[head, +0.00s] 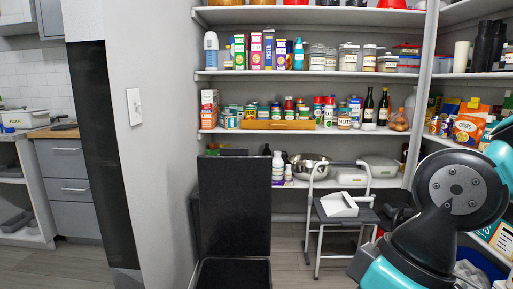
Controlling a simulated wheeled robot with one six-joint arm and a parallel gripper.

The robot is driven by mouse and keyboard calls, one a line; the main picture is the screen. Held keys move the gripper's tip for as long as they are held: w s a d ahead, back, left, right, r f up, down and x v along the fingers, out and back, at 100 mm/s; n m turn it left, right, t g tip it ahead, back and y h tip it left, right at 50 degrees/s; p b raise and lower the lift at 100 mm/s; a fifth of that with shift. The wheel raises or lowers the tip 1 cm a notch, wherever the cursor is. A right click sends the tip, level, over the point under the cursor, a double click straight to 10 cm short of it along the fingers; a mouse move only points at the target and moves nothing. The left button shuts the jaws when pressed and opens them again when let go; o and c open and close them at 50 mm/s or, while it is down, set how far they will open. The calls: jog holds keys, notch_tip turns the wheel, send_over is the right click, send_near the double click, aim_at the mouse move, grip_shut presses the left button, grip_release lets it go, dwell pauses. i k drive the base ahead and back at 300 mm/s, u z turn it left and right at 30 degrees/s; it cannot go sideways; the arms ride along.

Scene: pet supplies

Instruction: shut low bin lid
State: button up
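A low dark bin (234,261) stands on the floor at the bottom centre-left of the head view. Only its far part shows; the picture's lower edge cuts off the rest. Its black rectangular lid (234,205) stands upright at the back of the bin, so the bin is open. My teal and black arm fills the right side of the view, apart from the bin and to its right. My gripper is out of the picture, so its opening cannot be seen.
Behind the bin are pantry shelves (310,75) with boxes, jars and bottles. A grey step stool (345,222) holding a white scoop-like tray (338,205) stands right of the bin. A wall (150,180) closes the left side. Some floor (290,262) shows between bin and stool.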

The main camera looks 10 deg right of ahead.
aim_at(235, 186)
jog(key=z, duration=0.2)
jog(key=i, duration=1.1)
jog(key=u, duration=0.65)
